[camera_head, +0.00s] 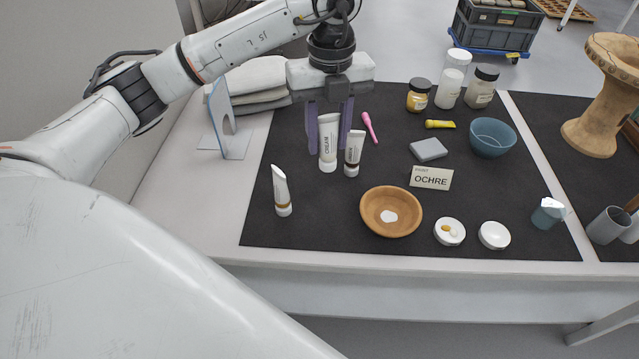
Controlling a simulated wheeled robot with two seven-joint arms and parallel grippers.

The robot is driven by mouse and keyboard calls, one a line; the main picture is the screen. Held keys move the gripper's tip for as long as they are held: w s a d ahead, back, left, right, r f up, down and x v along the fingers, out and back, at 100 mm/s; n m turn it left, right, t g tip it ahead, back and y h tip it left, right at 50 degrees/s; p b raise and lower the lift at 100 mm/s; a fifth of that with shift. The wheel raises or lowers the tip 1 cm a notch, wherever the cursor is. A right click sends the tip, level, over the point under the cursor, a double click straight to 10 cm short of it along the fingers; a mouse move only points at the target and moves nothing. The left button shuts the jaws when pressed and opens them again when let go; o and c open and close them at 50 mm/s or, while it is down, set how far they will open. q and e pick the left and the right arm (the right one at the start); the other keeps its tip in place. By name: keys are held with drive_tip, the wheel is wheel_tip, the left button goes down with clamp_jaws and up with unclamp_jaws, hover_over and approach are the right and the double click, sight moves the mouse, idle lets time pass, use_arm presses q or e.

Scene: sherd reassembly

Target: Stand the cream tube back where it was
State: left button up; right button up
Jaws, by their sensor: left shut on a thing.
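My right gripper is not in view.
A wooden bowl (375,203) with a white piece, a card reading OCHRE (431,178), a grey block (428,149) and a pink tool (369,127) lie nearby. A blue bowl (492,137) is farther right. A blue-grey stand (226,128) is left of the mat.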

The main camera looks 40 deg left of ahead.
use_arm(q)
drive_tip(key=n, duration=0.1)
drive_tip(key=a+n, duration=0.1)
drive_tip(key=n, duration=0.3)
drive_tip(key=shift+w+a+r+p, duration=0.15)
drive_tip(key=shift+r+p, duration=0.1)
drive_tip(key=shift+p, duration=0.1)
drive_tip(key=shift+w+a+f+n+p, duration=0.15)
drive_tip(key=shift+f+n, duration=0.6)
drive_tip(key=shift+f, duration=0.9)
drive_tip(key=shift+s+a+f+n+p, duration=0.15)
drive_tip(key=shift+f+n, duration=0.65)
drive_tip(key=shift+f, duration=0.9)
drive_tip(key=shift+w+a+f+n, duration=0.15)
drive_tip(key=shift+f+n, duration=0.6)
drive_tip(key=shift+f, duration=0.9)
drive_tip(key=shift+f, duration=0.1)
drive_tip(key=o, duration=1)
drive_tip(key=shift+o, duration=0.2)
wheel_tip(320, 180, up, 12)
